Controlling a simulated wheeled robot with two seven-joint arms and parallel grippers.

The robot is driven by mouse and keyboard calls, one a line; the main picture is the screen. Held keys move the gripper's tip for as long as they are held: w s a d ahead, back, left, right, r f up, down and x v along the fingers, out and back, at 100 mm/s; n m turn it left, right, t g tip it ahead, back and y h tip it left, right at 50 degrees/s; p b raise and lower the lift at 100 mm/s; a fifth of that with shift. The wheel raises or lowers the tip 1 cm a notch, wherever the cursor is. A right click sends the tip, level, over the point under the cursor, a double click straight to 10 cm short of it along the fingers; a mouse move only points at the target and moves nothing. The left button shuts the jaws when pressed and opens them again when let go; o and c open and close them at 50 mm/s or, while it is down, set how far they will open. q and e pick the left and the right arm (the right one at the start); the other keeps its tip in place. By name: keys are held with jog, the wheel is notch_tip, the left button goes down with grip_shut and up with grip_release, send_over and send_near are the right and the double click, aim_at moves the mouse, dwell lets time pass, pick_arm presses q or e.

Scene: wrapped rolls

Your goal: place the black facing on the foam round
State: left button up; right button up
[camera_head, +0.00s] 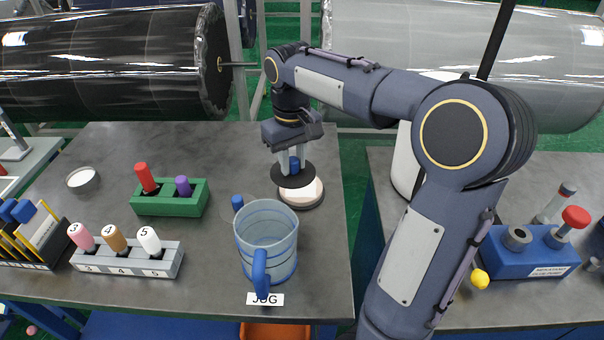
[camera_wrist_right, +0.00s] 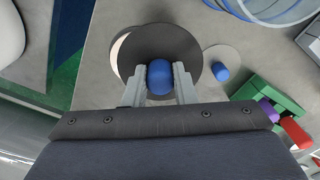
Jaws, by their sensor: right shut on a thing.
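The black facing (camera_head: 290,180) is a dark disc with a blue knob (camera_head: 294,163). My right gripper (camera_head: 293,162) is shut on that knob, and the fingers also show on both sides of it in the right wrist view (camera_wrist_right: 159,82). The foam round (camera_head: 307,194) is a pale disc on a darker base near the table's right edge. The facing overlaps it, shifted to the back left in the head view; whether they touch I cannot tell. In the right wrist view the facing (camera_wrist_right: 150,48) hides most of the foam round, leaving a pale rim (camera_wrist_right: 117,52). My left gripper is out of view.
A grey disc with a blue knob (camera_head: 238,203) lies left of the foam round, behind a blue jug (camera_head: 268,235). A green block (camera_head: 170,204) with red and purple pegs and a grey numbered block (camera_head: 128,262) stand further left. The table's back middle is clear.

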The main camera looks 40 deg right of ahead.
jog(key=w+d+f, duration=0.2)
jog(key=f, duration=0.1)
jog(key=d+f, duration=0.2)
jog(key=shift+w+d+f, duration=0.1)
jog(key=shift+w+f, duration=0.1)
jog(key=shift+w, duration=0.2)
jog(key=shift+w+d+f, duration=0.1)
jog(key=shift+d+f, duration=0.05)
jog(key=shift+f, duration=0.85)
jog(key=shift+w+d+f, duration=0.1)
jog(key=shift+f, duration=0.85)
jog(key=shift+f, duration=0.1)
jog(key=o, duration=1)
notch_tip(320, 180, up, 12)
jog(key=shift+r+p, duration=0.15)
jog(key=shift+p, duration=0.3)
